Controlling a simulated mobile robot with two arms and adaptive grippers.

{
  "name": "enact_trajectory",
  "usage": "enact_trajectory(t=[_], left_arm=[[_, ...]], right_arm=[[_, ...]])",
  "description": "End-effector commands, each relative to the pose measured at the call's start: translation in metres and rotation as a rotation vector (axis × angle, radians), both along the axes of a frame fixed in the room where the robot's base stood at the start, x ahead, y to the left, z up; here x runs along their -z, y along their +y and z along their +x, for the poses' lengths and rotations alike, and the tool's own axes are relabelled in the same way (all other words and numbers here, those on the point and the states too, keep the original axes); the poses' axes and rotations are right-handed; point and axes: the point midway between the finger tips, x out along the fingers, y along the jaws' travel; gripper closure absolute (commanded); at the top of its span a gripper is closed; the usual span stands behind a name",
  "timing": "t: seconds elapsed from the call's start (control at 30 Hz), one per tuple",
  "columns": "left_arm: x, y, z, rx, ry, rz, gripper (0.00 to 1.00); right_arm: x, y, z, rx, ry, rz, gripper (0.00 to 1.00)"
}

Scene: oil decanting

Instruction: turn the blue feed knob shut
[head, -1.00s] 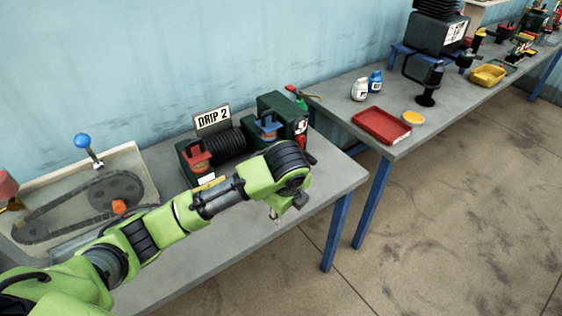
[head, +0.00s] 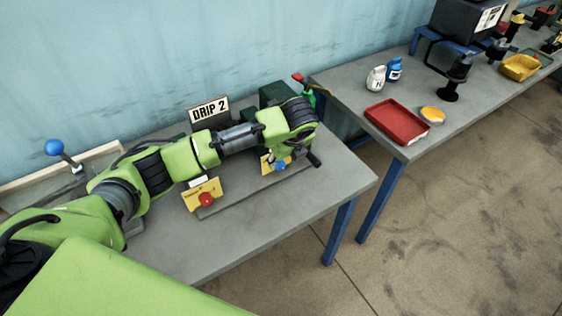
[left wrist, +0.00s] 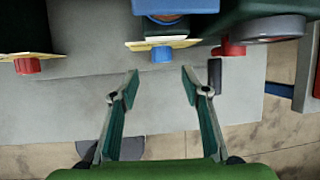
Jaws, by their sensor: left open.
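The blue feed knob (head: 281,166) sits on a yellow plate at the front of the DRIP 2 unit. In the left wrist view the blue knob (left wrist: 162,54) lies beyond and between the fingertips, with a visible gap. My left gripper (left wrist: 160,82) is open and empty, its two fingers spread. My right gripper is not in view.
A red knob (head: 206,199) on another yellow plate sits to the left. The DRIP 2 sign (head: 209,110) stands behind my arm. The bench front is bare. On the other bench are a red tray (head: 397,121), a yellow-orange dish (head: 432,115) and small bottles (head: 376,78).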

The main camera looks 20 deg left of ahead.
Motion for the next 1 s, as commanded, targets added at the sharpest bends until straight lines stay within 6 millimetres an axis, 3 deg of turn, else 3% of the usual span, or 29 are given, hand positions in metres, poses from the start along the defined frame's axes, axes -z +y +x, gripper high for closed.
enact_trajectory(t=[0.13,0.3,0.4,0.8,0.93,1.0], left_arm=[[0.029,0.008,0.010,-0.002,0.003,0.000,0.57],[0.053,0.014,0.018,0.000,0.001,0.000,0.57],[0.062,0.015,0.022,0.000,0.001,-0.001,0.57],[0.068,0.017,0.024,0.002,-0.001,-0.001,0.57],[0.068,0.017,0.024,0.001,-0.002,-0.001,0.91],[0.068,0.017,0.024,0.000,-0.001,-0.001,0.96]], right_arm=[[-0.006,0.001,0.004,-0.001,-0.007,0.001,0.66],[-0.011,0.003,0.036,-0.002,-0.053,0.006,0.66],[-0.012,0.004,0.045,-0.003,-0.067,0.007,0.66],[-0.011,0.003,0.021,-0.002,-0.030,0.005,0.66],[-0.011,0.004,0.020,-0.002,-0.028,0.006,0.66],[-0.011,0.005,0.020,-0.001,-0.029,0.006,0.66]])
